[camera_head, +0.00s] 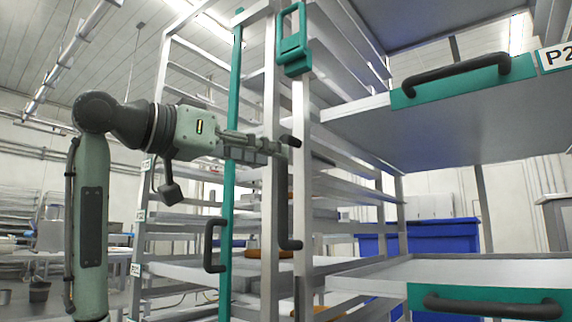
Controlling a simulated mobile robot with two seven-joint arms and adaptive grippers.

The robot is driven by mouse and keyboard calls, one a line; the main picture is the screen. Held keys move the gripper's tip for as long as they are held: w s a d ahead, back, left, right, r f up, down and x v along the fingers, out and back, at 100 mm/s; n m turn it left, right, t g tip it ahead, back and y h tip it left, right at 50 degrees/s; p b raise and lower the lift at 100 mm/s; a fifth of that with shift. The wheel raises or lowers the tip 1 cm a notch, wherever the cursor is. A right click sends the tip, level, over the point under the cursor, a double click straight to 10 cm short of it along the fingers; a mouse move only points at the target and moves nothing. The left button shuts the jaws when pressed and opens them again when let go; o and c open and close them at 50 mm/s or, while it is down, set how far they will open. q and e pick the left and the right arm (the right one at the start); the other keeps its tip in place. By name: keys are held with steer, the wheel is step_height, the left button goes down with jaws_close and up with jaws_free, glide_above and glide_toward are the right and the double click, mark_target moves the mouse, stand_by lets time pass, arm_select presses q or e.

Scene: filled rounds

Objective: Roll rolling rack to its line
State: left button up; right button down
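A tall metal rack with pale posts (270,210) and many shelf levels stands in the middle of the head view. A black upright handle (284,225) is fixed on its near post. My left gripper (282,146) reaches in from the left, with its fingers at the upper end of this handle. The fingers overlap the post and handle, so I cannot tell whether they are closed on it. A teal upright (230,190) with another black handle (210,246) stands just left. My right gripper is not in view.
At the right, shelves with teal fronts carry black handles (455,80) and a label reading P2 (556,56). A blue bin (440,237) stands behind. A teal latch-like part (292,45) is high on a post. Tables (110,252) and a bucket (39,291) are at far left.

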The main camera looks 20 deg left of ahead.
arm_select(q)
steer(key=shift+x, duration=2.2)
jaws_close()
